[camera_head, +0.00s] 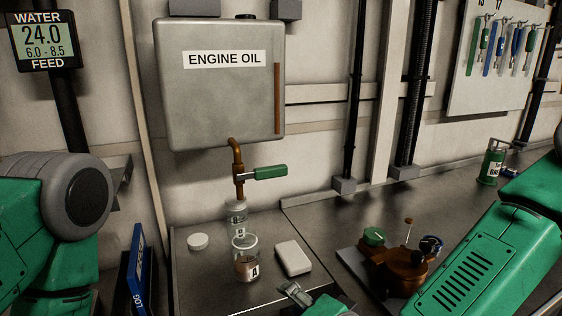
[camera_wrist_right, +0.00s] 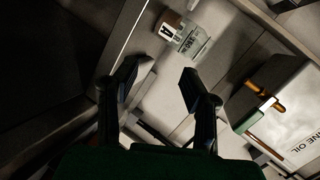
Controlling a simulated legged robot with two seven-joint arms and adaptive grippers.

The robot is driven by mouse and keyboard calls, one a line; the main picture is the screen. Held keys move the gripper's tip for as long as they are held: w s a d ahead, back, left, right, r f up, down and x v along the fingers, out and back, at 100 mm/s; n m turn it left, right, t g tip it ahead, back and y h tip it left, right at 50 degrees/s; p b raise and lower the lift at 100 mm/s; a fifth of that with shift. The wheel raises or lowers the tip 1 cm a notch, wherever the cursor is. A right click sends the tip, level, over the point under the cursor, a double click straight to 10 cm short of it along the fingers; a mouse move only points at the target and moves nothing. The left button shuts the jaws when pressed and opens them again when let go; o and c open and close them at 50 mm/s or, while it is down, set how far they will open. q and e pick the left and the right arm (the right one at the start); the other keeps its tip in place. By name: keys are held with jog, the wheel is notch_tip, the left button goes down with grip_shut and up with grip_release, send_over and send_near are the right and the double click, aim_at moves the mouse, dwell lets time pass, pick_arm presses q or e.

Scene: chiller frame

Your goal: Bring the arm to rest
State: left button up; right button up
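My right gripper (camera_head: 296,292) shows at the bottom of the head view, with my green right arm coming in from the right. In the right wrist view its two dark fingers (camera_wrist_right: 161,84) stand apart with nothing held between them. The gripper is in front of the jars and the white block. A glass jar marked A (camera_head: 246,262), with brown contents, stands upright on the metal bench; it also shows in the right wrist view (camera_wrist_right: 168,28). A clear container marked B (camera_head: 238,220) stands behind it, below the tap. My left arm shows at the left edge, but its gripper is out of view.
An engine oil tank (camera_head: 219,95) with a green-handled tap (camera_head: 265,173) hangs above the jars. A white disc (camera_head: 198,241) and a white block (camera_head: 293,258) lie on the bench. A brown valve device (camera_head: 397,264) stands to the right, near my right arm. A blue book (camera_head: 139,267) stands left.

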jog(key=s+d+f+n+g+h, duration=0.1)
jog(key=s+d+f+n+g, duration=0.1)
jog(key=s+d+f, duration=0.4)
jog(key=s+d+f+n+g+h+b, duration=0.1)
jog(key=s+f+n+g, duration=0.15)
jog(key=f, duration=0.55)
jog(key=s+d+f+n+g+h, duration=0.1)
jog(key=s+d+f+g, duration=0.1)
jog(key=s+d+f, duration=0.3)
jog(key=s+d+f+n+g+h, duration=0.1)
jog(key=s+d+f+g+h, duration=0.1)
jog(key=s+d, duration=0.3)
jog(key=s+d+f+n+g+h, duration=0.2)
jog(key=s+d+f, duration=0.3)
jog(key=d, duration=0.4)
jog(key=shift+s+d+f+b, duration=0.15)
jog(key=shift+s+b, duration=0.2)
jog(key=shift+s, duration=0.2)
jog(key=shift+w+g, duration=0.15)
jog(key=shift+g, duration=0.1)
